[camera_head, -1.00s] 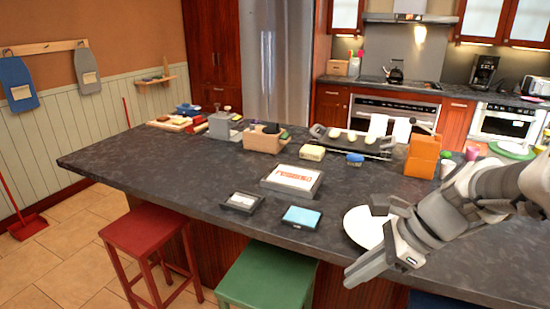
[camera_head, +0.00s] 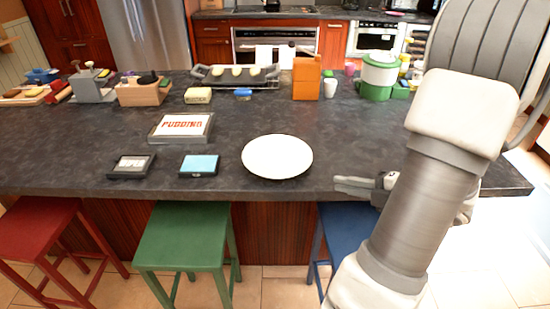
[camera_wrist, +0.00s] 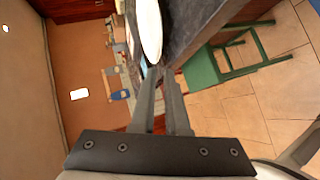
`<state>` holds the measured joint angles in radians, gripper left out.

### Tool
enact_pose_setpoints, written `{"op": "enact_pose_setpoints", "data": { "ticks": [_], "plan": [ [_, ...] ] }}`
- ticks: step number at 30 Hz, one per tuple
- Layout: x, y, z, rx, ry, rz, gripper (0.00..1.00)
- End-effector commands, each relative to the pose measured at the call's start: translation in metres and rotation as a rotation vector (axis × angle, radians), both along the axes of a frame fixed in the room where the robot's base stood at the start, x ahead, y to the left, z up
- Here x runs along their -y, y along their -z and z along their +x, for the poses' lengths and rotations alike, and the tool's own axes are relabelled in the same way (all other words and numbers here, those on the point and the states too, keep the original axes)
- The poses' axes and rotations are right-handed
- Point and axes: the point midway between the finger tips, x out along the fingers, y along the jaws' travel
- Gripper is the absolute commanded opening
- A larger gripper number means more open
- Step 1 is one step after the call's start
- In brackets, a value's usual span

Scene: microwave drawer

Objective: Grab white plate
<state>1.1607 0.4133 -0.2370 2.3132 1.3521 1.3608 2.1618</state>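The white plate (camera_head: 277,156) lies flat on the dark countertop (camera_head: 330,130), close to its front edge. My gripper (camera_head: 336,184) is to the right of the plate and nearer the front edge, apart from it, with its fingers pointing left. In the wrist view, my gripper's two fingers (camera_wrist: 161,70) have a gap between them and hold nothing. The white plate (camera_wrist: 150,28) shows there edge-on beyond the fingertips, beside the counter edge.
A pudding box (camera_head: 182,126), a small dark frame (camera_head: 131,166) and a blue-topped box (camera_head: 199,165) lie left of the plate. An orange block (camera_head: 306,78) and a green-white container (camera_head: 378,75) stand behind. Green (camera_head: 184,236) and blue (camera_head: 348,230) stools stand at the front.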

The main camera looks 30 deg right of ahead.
Motion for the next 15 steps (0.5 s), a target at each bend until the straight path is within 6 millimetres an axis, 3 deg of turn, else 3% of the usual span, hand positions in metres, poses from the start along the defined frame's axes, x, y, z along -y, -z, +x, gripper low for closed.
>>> {"op": "enact_pose_setpoints", "data": {
  "ticks": [9, 15],
  "plan": [
    [-0.022, 0.028, 0.063, -0.001, -0.010, -0.002, 0.12],
    [-0.029, 0.037, 0.086, 0.000, -0.007, -0.004, 0.12]
  ]
}}
